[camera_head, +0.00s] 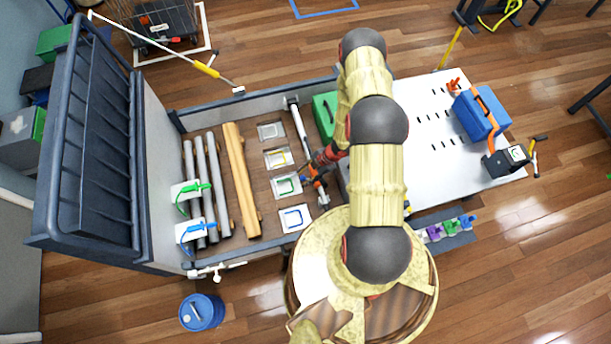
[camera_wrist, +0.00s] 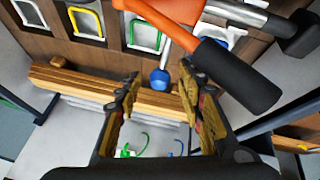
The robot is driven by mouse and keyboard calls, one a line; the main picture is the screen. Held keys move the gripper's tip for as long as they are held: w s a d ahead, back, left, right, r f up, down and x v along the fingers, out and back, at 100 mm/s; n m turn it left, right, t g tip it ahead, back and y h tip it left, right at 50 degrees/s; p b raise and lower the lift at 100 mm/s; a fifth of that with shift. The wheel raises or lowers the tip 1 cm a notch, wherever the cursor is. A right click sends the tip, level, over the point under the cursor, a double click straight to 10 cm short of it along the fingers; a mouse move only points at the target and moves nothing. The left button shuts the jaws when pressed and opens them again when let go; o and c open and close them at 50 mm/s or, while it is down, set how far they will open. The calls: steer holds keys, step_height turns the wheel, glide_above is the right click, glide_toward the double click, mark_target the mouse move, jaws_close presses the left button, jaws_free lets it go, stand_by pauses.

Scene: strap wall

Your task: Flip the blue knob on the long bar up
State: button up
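The long bar (camera_head: 299,122) is pale with dark ends and lies along the right part of the brown board. In the wrist view, a pale bar (camera_wrist: 236,12) crosses the top right, with an orange lever and black grip (camera_wrist: 236,75) in front of it. The blue knob (camera_wrist: 159,76) is a small rounded piece at the picture's middle, below the orange lever. My gripper (camera_wrist: 158,88) is open, with a finger on either side of the knob in the picture. I cannot tell whether either finger touches it. In the head view my arm partly covers this area.
Several white plates with coloured loops, including a yellow one (camera_head: 277,158) and a blue one (camera_head: 294,218), lie left of the bar. Wooden beams (camera_head: 240,180) and grey pipes lie farther left. A green box (camera_head: 324,112) stands close by. A pale perforated panel (camera_head: 420,100) is at right.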

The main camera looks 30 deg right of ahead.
steer(key=v, duration=1.2)
stand_by(0.6)
